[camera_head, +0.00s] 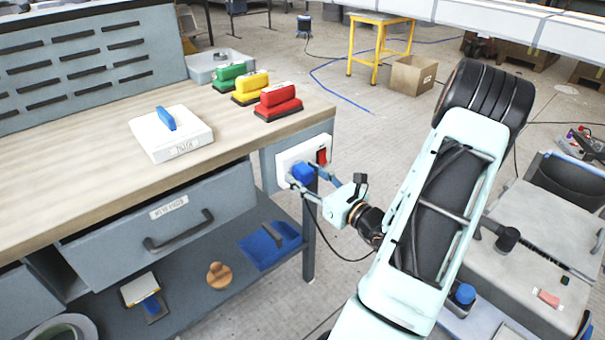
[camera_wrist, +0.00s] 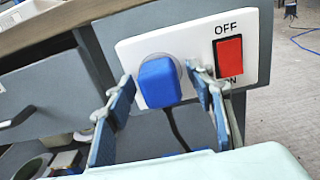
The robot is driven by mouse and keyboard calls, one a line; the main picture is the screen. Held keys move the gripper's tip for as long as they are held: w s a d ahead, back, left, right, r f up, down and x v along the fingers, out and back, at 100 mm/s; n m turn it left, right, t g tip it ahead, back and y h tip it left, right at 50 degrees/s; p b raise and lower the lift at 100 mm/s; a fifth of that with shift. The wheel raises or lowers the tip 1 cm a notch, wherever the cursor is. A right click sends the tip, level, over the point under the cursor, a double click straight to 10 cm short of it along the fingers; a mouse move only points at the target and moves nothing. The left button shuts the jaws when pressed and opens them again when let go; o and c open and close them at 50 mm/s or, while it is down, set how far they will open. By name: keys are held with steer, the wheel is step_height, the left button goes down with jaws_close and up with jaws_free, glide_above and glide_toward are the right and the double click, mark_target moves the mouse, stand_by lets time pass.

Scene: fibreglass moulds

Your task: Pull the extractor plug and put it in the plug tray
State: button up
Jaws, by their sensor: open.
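The blue extractor plug (camera_head: 302,173) sits in the white socket plate (camera_head: 287,157) on the end panel of the workbench. It also shows in the wrist view (camera_wrist: 160,83), with a dark cord hanging below it. My gripper (camera_head: 304,178) is open, its fingers on either side of the plug; the wrist view (camera_wrist: 158,82) shows a finger to its left and one to its right. I cannot tell whether either finger touches it. A grey open tray (camera_head: 238,58) stands at the back of the bench and may be the plug tray; I see no label on it.
A red switch (camera_wrist: 229,57) marked OFF and ON is right of the plug. Red (camera_head: 279,101), yellow (camera_head: 250,88) and green (camera_head: 228,76) handled blocks stand between the socket end and the grey tray. A white box (camera_head: 185,140) with a blue handle lies on the benchtop.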

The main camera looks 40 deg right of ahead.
mark_target(309, 179)
jaws_close()
stand_by(0.4)
steer(key=shift+s, duration=0.1)
steer(key=shift+s+d+p, duration=0.15)
steer(key=shift+s+p, duration=0.05)
steer(key=shift+s, duration=1.25)
steer(key=shift+s+d+p, duration=0.1)
steer(key=shift+s+p, duration=0.05)
steer(key=shift+s, duration=1.3)
